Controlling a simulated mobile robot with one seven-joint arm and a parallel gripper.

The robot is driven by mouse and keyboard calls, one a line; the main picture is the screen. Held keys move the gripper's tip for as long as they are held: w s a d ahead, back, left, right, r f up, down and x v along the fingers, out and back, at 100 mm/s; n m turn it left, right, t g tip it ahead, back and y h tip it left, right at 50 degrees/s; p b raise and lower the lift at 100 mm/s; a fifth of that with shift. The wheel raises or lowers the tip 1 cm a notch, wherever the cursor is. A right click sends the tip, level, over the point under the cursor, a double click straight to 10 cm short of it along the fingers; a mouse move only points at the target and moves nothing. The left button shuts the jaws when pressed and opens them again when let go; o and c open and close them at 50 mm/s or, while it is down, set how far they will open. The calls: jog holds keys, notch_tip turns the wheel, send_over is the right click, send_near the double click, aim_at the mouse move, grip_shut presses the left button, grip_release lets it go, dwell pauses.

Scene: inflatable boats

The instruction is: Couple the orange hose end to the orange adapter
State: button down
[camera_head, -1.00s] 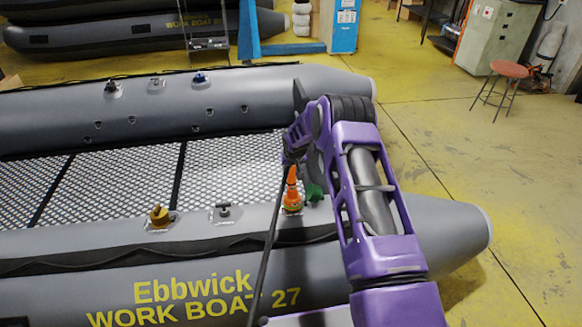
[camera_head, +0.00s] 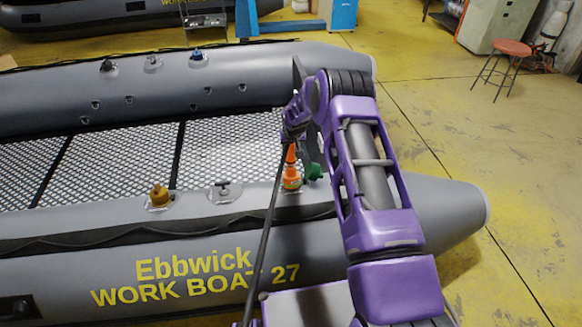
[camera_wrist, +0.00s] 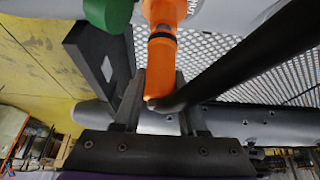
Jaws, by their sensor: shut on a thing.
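My gripper (camera_wrist: 162,84) is shut on the orange hose end (camera_wrist: 161,66), which sits between its two fingers in the wrist view. A black hose (camera_wrist: 235,66) runs from it to the upper right. In the head view the orange hose end (camera_head: 291,156) stands nearly upright directly above the orange adapter (camera_head: 291,182) on the near boat tube. The two look in line and touching; I cannot tell whether they are locked. In the wrist view a dark band crosses the orange column beyond my fingers.
A green fitting (camera_head: 315,172) is close beside the adapter, and also close to my gripper in the wrist view (camera_wrist: 108,12). A yellow fitting (camera_head: 159,196) and a grey valve (camera_head: 223,189) are farther left on the tube. The black hose (camera_head: 268,225) hangs over the boat's near side.

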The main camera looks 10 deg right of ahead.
jog(key=shift+s+f, duration=0.2)
jog(key=shift+f, duration=0.7)
dwell(0.7)
jog(key=shift+c, duration=1.9)
grip_release()
jog(key=shift+r, duration=0.1)
jog(key=p+v, duration=0.2)
jog(key=v, duration=1.5)
